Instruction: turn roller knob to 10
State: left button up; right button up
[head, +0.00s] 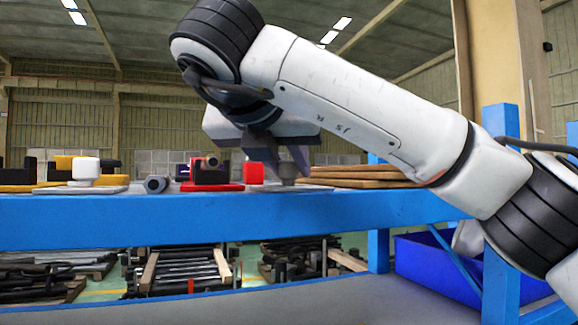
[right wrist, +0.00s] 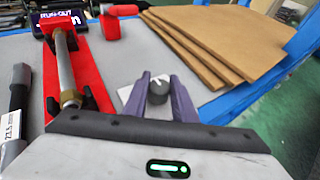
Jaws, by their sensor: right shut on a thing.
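The roller knob (right wrist: 158,88) is a dark round knob with a white pointer mark on its top, seen in the right wrist view. It sits on a pale plate (right wrist: 126,94), largely hidden by my gripper; no scale numbers can be read. My right gripper (right wrist: 157,92) points down with one finger on each side of the knob and is shut on it. In the head view the right gripper (head: 283,162) is over the bench at the knob (head: 286,173), whose details are too small to tell. My left gripper is not in view.
The blue bench edge (head: 120,222) runs across the front.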

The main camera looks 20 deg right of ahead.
dwell(0.3)
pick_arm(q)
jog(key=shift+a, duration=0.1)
pick_arm(e)
jog(key=o, duration=1)
jog(key=shift+o, duration=0.2)
jog(key=shift+s+a+r, duration=0.15)
jog(key=shift+s+a, duration=0.1)
jog(key=shift+s, duration=0.15)
pick_arm(q)
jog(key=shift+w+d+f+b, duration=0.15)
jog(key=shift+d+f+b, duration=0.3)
jog(key=shift+b, duration=0.65)
pick_arm(e)
jog(key=v, duration=0.9)
jog(key=shift+s, duration=0.15)
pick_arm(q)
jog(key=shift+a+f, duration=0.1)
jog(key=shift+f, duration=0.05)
pick_arm(e)
jog(key=shift+a, duration=0.1)
